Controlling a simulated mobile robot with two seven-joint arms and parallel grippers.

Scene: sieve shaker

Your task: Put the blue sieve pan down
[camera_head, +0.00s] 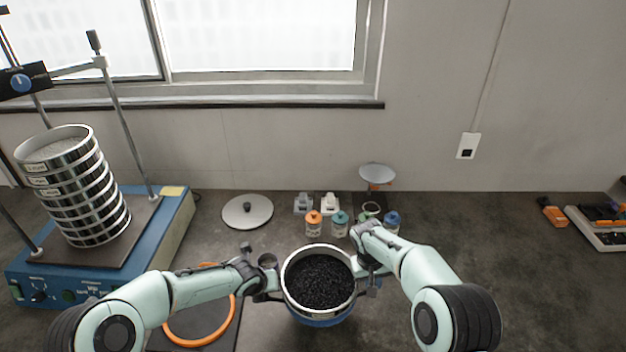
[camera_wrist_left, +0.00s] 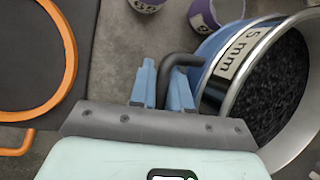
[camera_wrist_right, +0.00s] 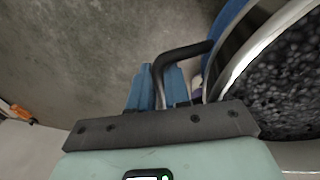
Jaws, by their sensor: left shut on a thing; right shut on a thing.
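The blue sieve pan (camera_head: 322,320) shows as a blue band under a steel sieve (camera_head: 318,250) full of black grains. A "5 mm" label on the sieve (camera_wrist_left: 232,62) shows in the left wrist view. My left gripper (camera_head: 272,284) is shut on a dark handle (camera_wrist_left: 180,62) at the left side. My right gripper (camera_head: 366,280) is shut on the dark handle (camera_wrist_right: 178,58) at the right side. The pan and sieve look level between both grippers. I cannot tell whether the pan touches the bench, as its underside is hidden.
An orange ring (camera_head: 200,340) lies on a dark mat at the left. The blue shaker (camera_head: 170,236) with a sieve stack (camera_head: 80,200) stands far left. A round lid (camera_head: 247,211), small jars (camera_head: 313,224) and a scale-like dish (camera_head: 377,174) are behind.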

